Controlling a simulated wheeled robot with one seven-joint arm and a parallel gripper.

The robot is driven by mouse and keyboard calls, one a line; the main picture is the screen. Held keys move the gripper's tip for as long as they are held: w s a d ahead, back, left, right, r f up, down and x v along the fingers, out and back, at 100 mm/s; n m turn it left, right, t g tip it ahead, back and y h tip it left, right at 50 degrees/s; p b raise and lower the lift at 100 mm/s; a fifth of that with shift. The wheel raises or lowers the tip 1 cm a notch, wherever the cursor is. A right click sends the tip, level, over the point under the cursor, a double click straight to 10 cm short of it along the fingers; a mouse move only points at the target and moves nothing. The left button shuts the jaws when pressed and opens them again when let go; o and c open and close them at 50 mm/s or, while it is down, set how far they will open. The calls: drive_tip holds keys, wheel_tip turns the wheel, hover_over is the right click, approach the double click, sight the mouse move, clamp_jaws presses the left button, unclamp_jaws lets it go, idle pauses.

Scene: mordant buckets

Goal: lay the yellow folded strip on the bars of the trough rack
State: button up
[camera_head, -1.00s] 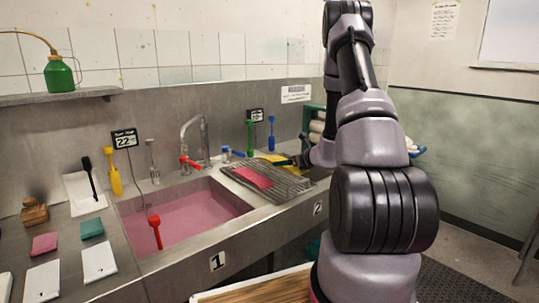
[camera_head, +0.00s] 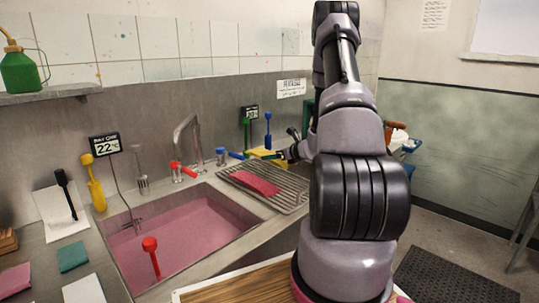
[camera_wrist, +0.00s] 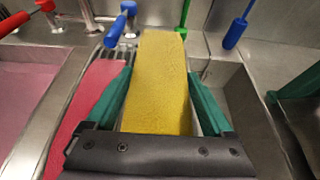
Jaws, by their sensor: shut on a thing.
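The yellow folded strip (camera_wrist: 160,85) is between the green fingers of my gripper (camera_wrist: 160,105) in the wrist view. My gripper is shut on it, and the strip sticks out forward past the fingertips. In the head view the yellow strip (camera_head: 262,152) and my gripper (camera_head: 281,154) are at the back edge of the trough rack (camera_head: 293,190). The rack's bars (camera_wrist: 122,54) show a little in the wrist view, left of the strip. I cannot tell whether the strip touches the bars. A pink strip (camera_head: 252,182) lies on the rack's left part.
The basin of pink liquid (camera_head: 180,240) is left of the rack. A red tap (camera_head: 183,170), a blue-handled tap (camera_wrist: 120,24), a green-handled tool (camera_head: 245,132) and a blue-handled tool (camera_head: 268,130) stand along the back wall. The rack's front right part looks bare.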

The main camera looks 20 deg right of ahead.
sight(274, 176)
drive_tip(key=shift+s, duration=0.1)
drive_tip(key=shift+s+f, duration=0.1)
drive_tip(key=shift+f, duration=3.15)
drive_tip(key=o, duration=1.2)
drive_tip(key=shift+c, duration=0.2)
